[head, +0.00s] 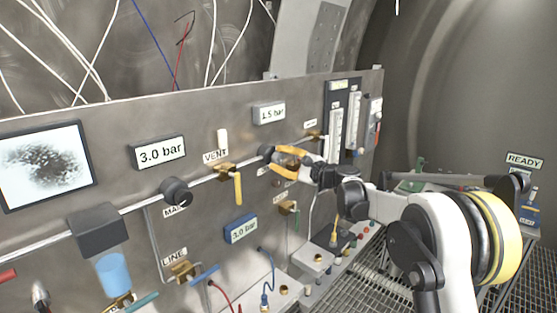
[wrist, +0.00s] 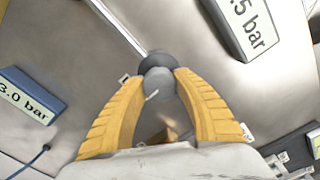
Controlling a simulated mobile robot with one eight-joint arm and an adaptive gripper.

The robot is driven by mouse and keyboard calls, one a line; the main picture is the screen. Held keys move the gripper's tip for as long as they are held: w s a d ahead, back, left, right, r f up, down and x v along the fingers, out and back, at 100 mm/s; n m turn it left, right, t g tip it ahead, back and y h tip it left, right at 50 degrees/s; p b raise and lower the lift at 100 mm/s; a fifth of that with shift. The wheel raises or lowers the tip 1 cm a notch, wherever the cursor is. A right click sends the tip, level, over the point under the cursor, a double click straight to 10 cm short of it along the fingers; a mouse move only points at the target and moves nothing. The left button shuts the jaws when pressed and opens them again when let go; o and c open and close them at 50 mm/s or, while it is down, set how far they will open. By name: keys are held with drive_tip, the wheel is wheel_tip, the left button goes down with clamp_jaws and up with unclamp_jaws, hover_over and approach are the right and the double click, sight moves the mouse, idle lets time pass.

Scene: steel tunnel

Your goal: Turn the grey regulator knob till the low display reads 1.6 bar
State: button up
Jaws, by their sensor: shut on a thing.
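The grey regulator knob (wrist: 158,84) sits between the yellow fingertips of my gripper (wrist: 160,80) in the wrist view. A darker round body is behind it, on the pipe. In the head view my gripper (head: 279,158) reaches the panel from the right, its fingers closed around the knob, which they largely hide. The display above the knob (head: 269,113) reads 1.5 bar. In the wrist view this display (wrist: 245,22) is partly cut off and shows ".5 bar".
A white display (head: 160,152) and a blue-framed display (head: 241,229) both read 3.0 bar. A black knob (head: 176,191) and a yellow-handled vent valve (head: 230,176) are to the left on the pipe. A brass valve with a green handle (head: 289,208) is below my gripper.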

idle(0.4)
drive_tip(key=o, duration=1.2)
drive_tip(key=v, duration=1.2)
drive_tip(key=shift+s+a, duration=0.1)
drive_tip(key=shift+s, duration=0.05)
